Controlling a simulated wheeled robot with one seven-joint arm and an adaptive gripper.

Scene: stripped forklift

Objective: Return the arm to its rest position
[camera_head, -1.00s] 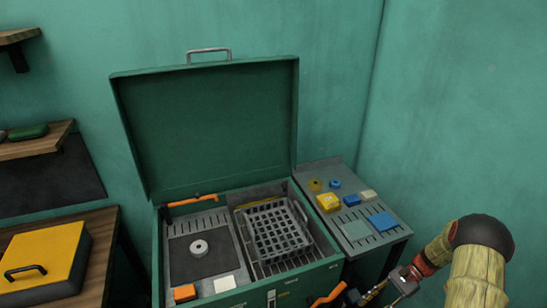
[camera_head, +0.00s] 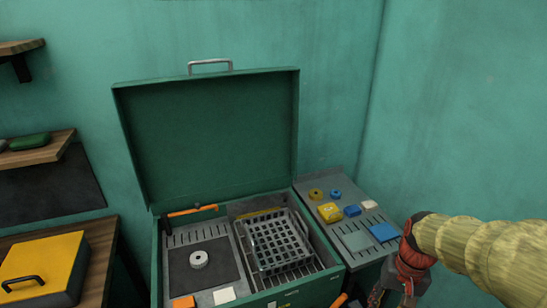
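My arm, with its yellow sleeve, reaches in from the right edge. My gripper (camera_head: 392,292) hangs at the bottom right, in front of the small side table (camera_head: 317,190). Its fingers point down and are partly cut off by the frame's lower edge. I cannot tell whether they are open or shut, and no held object is visible. The gripper is apart from the open green chest (camera_head: 208,138), to the right of it.
The chest holds a grey wire basket (camera_head: 272,238), a white ring (camera_head: 199,259) and an orange-handled tool (camera_head: 190,211). Several yellow and blue pieces (camera_head: 329,212) lie on the side table. A yellow-lidded box (camera_head: 45,260) stands on the left bench. The right wall (camera_head: 460,120) is close to my arm.

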